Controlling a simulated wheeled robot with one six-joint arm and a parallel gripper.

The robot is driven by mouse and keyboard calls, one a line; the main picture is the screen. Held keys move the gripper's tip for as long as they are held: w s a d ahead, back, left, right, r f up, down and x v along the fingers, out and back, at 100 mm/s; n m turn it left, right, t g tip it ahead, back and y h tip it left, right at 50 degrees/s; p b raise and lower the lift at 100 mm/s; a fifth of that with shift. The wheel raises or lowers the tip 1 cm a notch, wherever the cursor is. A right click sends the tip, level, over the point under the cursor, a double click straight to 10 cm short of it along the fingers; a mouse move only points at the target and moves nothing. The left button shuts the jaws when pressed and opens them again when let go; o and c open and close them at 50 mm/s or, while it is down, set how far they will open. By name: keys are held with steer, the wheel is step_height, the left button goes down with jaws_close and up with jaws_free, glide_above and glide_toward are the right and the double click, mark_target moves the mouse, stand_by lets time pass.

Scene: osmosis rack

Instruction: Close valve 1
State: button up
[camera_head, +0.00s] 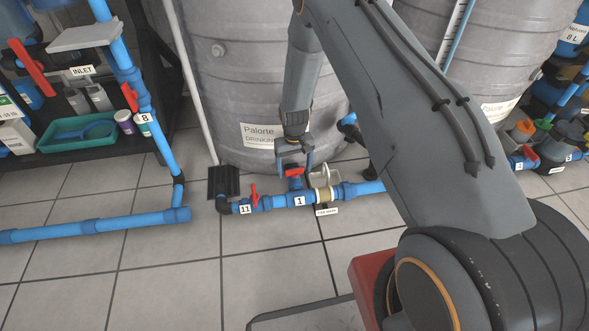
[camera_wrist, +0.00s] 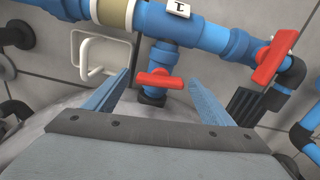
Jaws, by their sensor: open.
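Valve 1 has a red handle (camera_head: 294,171) on a short blue branch off the low blue pipe, by the tag marked 1 (camera_head: 300,201). In the wrist view the red handle (camera_wrist: 158,79) lies side to side in the picture, appearing crosswise to its branch. The tag (camera_wrist: 178,9) shows above it. My gripper (camera_head: 294,161) is open at the valve, pointing down. In the wrist view my gripper (camera_wrist: 156,77) has one finger on each side of the handle, with gaps visible. I cannot tell whether the fingertips reach its depth.
The red handle by tag 11 (camera_head: 254,193) sits left of valve 1; it also shows in the wrist view (camera_wrist: 275,55). A grey tank (camera_head: 225,100) stands close behind. A white bracket (camera_wrist: 103,55) is near the left finger. Tiled floor (camera_head: 260,260) in front is clear.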

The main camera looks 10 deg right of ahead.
mark_target(294, 169)
steer(key=c, duration=1.1)
steer(key=shift+m+p, duration=0.45)
steer(key=shift+m, duration=0.35)
steer(key=o, duration=1.1)
steer(key=shift+r, duration=0.1)
steer(key=shift+r+p, duration=1.55)
steer(key=shift+r, duration=2.3)
